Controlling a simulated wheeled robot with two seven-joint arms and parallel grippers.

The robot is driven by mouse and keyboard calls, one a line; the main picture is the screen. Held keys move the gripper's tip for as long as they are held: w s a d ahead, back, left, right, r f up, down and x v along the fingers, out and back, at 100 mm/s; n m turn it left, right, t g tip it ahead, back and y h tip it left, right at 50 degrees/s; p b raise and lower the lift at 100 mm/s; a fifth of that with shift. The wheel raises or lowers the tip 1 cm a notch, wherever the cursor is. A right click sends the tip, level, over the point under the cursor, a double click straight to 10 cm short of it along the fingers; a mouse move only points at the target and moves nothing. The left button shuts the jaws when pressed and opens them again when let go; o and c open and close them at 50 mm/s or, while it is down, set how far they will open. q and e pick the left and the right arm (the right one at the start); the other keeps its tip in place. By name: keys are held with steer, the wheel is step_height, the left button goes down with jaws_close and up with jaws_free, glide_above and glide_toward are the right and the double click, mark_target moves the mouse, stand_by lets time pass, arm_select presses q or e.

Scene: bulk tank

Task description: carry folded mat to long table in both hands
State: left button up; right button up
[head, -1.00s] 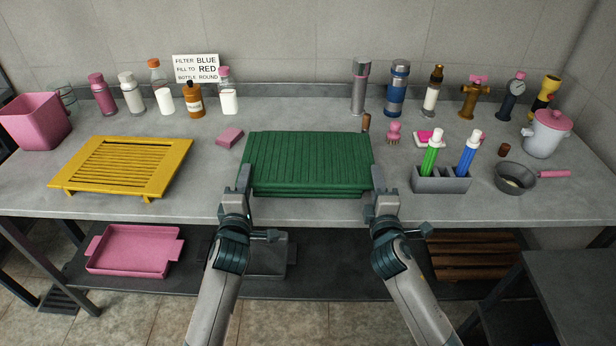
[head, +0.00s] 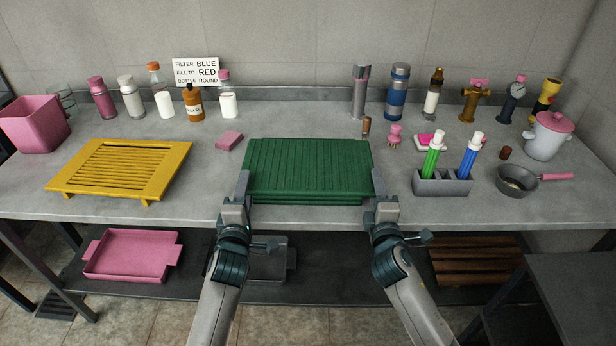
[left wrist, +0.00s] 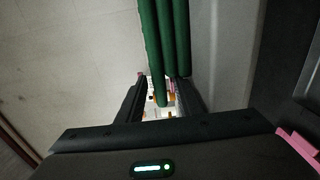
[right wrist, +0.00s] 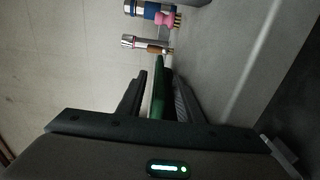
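The folded mat (head: 308,170) is a dark green ribbed slab, level, at the front middle of the grey table (head: 210,206). Whether it rests on the table or hangs just above it I cannot tell. My left gripper (head: 241,187) is at its left end, shut on that edge; green ribs (left wrist: 165,50) run between its fingers in the left wrist view. My right gripper (head: 378,187) is at its right end, shut on that edge; a green strip (right wrist: 159,92) lies between its fingers in the right wrist view. Finger contact is partly hidden.
A grey holder (head: 442,187) with green and blue bottles stands close right, and a pan (head: 515,185) beyond. Bottles line the back. A pink tray (head: 132,257) is on the lower shelf.

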arm_select(q)
steer(key=s, duration=1.1)
arm_select(e)
steer(key=shift+s, duration=0.15)
steer(key=s, duration=1.1)
steer(key=shift+s, duration=0.35)
arm_select(q)
steer(key=shift+s, duration=0.15)
arm_select(e)
steer(key=shift+s, duration=0.15)
